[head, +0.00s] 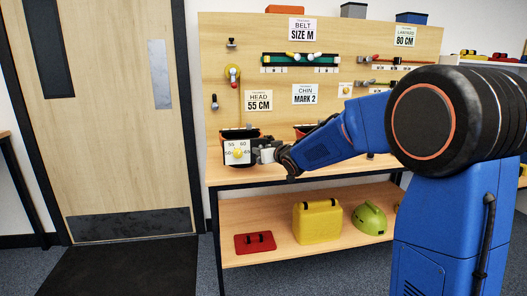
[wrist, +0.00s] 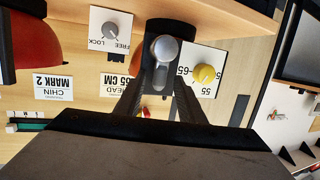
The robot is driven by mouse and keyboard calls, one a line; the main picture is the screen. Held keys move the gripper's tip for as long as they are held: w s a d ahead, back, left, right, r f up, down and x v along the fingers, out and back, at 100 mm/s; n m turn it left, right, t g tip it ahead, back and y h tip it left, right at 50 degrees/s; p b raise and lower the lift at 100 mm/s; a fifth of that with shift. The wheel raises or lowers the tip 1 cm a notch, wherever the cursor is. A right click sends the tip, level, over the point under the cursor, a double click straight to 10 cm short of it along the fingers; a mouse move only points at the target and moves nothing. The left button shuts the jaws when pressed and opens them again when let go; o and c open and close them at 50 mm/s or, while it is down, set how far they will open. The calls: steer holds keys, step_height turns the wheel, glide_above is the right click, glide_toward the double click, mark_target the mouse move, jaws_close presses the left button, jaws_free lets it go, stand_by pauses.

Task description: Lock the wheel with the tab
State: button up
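The dial plate (head: 237,152) with a yellow knob (head: 237,154) and numbers from 50 to 65 faces out at the front edge of the bench. Its yellow knob also shows in the wrist view (wrist: 204,73). A small plate (wrist: 110,31) marked FREE and LOCK carries a grey knob (wrist: 110,33). My gripper (wrist: 163,62) has its dark fingers on either side of a grey, round-headed tab (wrist: 164,47), between the two plates. Whether the fingers press on the tab is unclear. In the head view my gripper (head: 268,154) is just right of the dial plate.
A wooden pegboard (head: 330,80) rises behind the bench (head: 290,173), with size cards and straps. A red helmet-like shape (wrist: 35,40) is close beside my gripper.

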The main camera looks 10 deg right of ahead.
steer(key=v, duration=1.7)
steer(key=shift+s, duration=0.25)
steer(key=shift+r, duration=0.1)
steer(key=s+d+f+m+g+h, duration=0.2)
steer(key=s+d+f+h, duration=0.15)
steer(key=s, duration=0.45)
steer(key=s+d+f+m+g+h, duration=0.1)
steer(key=s+d+f+g+h, duration=0.1)
steer(key=s+d, duration=0.45)
steer(key=s+a+f+g, duration=0.1)
steer(key=s+f+g, duration=0.1)
steer(key=s, duration=0.6)
steer(key=s+a+f+g+y, duration=0.1)
steer(key=s+a+f+g, duration=0.1)
steer(key=s+f, duration=0.3)
steer(key=s+a+f+g, duration=0.1)
steer(key=s+f, duration=0.3)
steer(key=s, duration=0.8)
steer(key=shift+a+g, duration=0.35)
steer(key=shift+g, duration=0.25)
